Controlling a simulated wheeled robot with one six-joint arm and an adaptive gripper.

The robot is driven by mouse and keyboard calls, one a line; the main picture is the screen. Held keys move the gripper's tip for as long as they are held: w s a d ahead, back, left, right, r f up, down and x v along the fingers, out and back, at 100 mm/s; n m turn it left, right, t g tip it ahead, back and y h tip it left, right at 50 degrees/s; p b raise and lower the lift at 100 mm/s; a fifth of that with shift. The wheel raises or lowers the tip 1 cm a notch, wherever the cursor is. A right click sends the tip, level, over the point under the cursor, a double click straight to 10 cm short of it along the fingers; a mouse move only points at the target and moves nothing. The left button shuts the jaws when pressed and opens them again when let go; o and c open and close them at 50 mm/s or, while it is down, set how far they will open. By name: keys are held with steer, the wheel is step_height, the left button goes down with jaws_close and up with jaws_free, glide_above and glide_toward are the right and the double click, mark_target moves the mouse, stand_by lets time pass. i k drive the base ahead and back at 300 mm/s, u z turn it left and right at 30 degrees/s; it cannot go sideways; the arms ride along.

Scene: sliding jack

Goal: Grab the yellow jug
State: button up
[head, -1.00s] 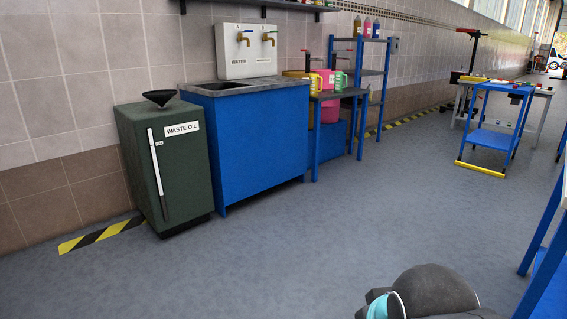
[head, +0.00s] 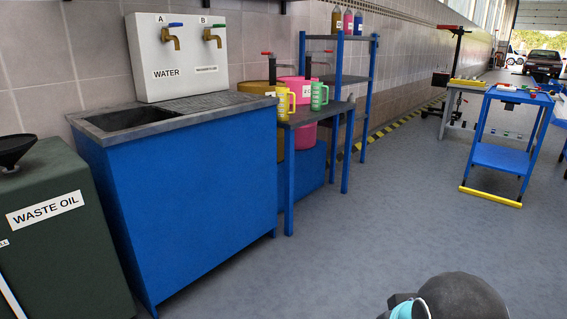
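The yellow jug (head: 283,103) stands upright at the left end of a small blue table (head: 313,115), just right of the sink cabinet. A green jug (head: 319,97) stands to its right on the same table. The base of the yellow jug is on or close to the tabletop edge. My gripper is not in view. Only a dark rounded part of my arm with a teal ring shows at the bottom right, well short of the table.
A blue sink cabinet (head: 184,204) with two taps stands left of the table. A dark green waste oil cabinet (head: 62,240) is at the lower left. Pink and yellow drums stand behind the jugs. A blue cart (head: 499,157) is at the right. The floor (head: 400,210) between is clear.

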mark_target(284, 93)
steer(key=u, duration=0.35)
steer(key=i, duration=2.15)
steer(key=u, duration=0.5)
